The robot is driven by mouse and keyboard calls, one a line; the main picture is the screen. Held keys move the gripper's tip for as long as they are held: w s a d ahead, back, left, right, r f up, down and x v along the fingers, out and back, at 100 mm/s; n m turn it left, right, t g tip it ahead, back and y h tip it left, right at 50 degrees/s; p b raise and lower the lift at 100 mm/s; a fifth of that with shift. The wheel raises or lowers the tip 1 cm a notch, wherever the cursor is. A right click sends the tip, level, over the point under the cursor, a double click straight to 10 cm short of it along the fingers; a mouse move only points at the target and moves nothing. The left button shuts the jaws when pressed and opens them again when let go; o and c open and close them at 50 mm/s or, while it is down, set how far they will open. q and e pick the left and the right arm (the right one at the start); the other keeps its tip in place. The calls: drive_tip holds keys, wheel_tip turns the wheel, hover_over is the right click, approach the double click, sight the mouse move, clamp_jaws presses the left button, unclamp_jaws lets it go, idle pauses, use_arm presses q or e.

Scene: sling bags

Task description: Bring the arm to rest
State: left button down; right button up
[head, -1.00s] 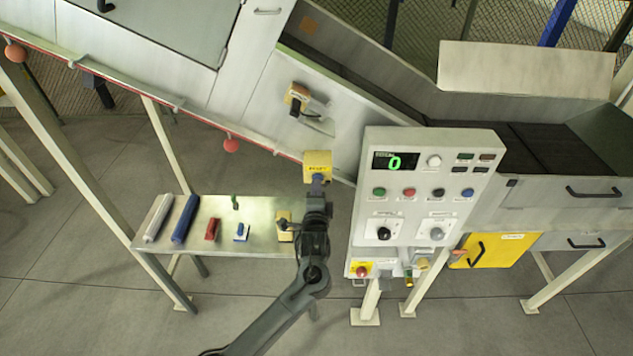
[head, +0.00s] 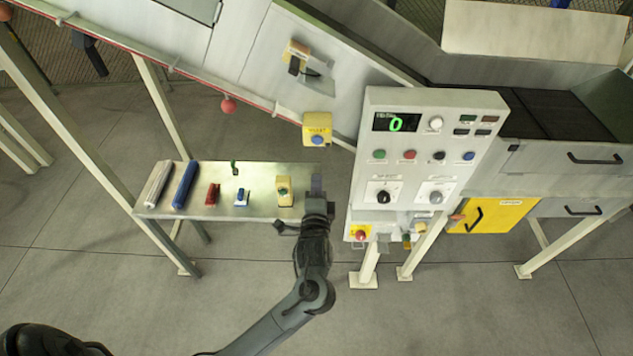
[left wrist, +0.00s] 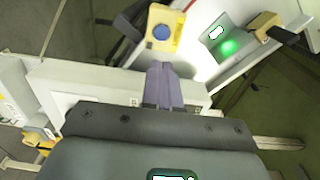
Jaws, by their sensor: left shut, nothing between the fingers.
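My left gripper (head: 317,185) is shut and empty, its blue-grey fingers together near the right end of the metal shelf. In the left wrist view its fingers (left wrist: 163,85) point towards the yellow box. That yellow button box (head: 317,128) hangs at the machine's lower edge, above the fingertips in the head view and apart from them. Its round blue button shows in the left wrist view on the box (left wrist: 178,32). My left arm comes up from the bottom of the head view. My right gripper is not in view.
The shelf (head: 258,205) holds a white roll, a blue roll (head: 185,184), a red item (head: 212,194), a blue-and-white item and a yellow item (head: 284,192). The control panel (head: 470,115), its display reading 0, stands close right of my gripper. Open floor lies below.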

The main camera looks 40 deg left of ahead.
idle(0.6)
use_arm(q)
drive_tip(key=s+f+m+g+h+p, duration=0.2)
drive_tip(key=s+f+h+p, duration=0.15)
drive_tip(key=s+f, duration=0.6)
drive_tip(key=s+d+n+g+h, duration=0.3)
drive_tip(key=s+d+n+g, duration=0.1)
drive_tip(key=s, duration=0.5)
drive_tip(key=s+d+n+g+h, duration=0.4)
drive_tip(key=s+d+n, duration=0.2)
drive_tip(key=s, duration=0.3)
drive_tip(key=shift+s+d+r+n+g, duration=0.2)
drive_tip(key=shift+d+r+n+g, duration=0.1)
drive_tip(key=shift+d+g, duration=0.1)
drive_tip(key=shift+h, duration=0.25)
drive_tip(key=shift+f, duration=0.1)
